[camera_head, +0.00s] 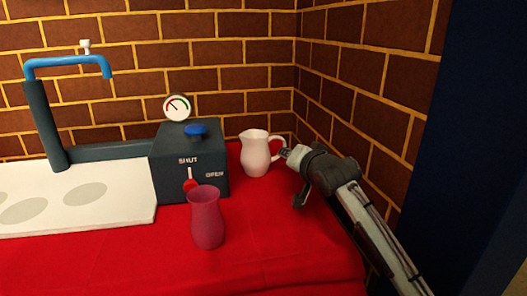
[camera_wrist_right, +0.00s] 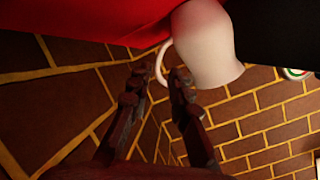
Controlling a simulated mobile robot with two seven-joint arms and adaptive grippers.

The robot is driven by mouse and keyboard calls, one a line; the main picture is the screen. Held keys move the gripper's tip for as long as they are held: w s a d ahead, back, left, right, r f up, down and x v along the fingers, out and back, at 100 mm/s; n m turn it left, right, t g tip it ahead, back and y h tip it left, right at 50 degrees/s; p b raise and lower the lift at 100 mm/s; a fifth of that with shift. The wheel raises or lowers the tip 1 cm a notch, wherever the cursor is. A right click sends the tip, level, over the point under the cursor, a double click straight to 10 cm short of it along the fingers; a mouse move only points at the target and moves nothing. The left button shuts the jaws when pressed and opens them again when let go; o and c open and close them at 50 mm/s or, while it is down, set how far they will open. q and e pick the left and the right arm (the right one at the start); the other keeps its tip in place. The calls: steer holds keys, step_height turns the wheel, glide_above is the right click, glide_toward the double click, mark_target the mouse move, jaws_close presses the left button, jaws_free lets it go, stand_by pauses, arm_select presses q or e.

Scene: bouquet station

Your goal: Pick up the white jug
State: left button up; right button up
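The white jug (camera_head: 255,154) stands upright on the red cloth, right of the dark box, with its handle toward the right. My right gripper (camera_head: 289,154) is beside the handle, reaching in from the right. In the right wrist view, which is turned over, the jug (camera_wrist_right: 205,45) hangs at the top. There the fingers of my right gripper (camera_wrist_right: 159,82) are apart, with the handle (camera_wrist_right: 160,62) at the gap between their tips. I cannot tell whether a finger touches the handle. My left gripper is not in view.
The dark valve box (camera_head: 189,165), with a gauge (camera_head: 177,107) and a red lever, stands left of the jug. A pink vase (camera_head: 206,218) is in front of the box. Brick walls (camera_head: 350,70) close the back and right. The red cloth (camera_head: 280,240) is clear at front.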

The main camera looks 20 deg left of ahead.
steer(key=shift+w+a+f, duration=0.15)
steer(key=shift+w+a, duration=0.25)
steer(key=shift+a, duration=0.05)
steer(key=x, duration=0.5)
steer(key=shift+w+d, duration=0.1)
steer(key=shift+d, duration=0.1)
jaws_close()
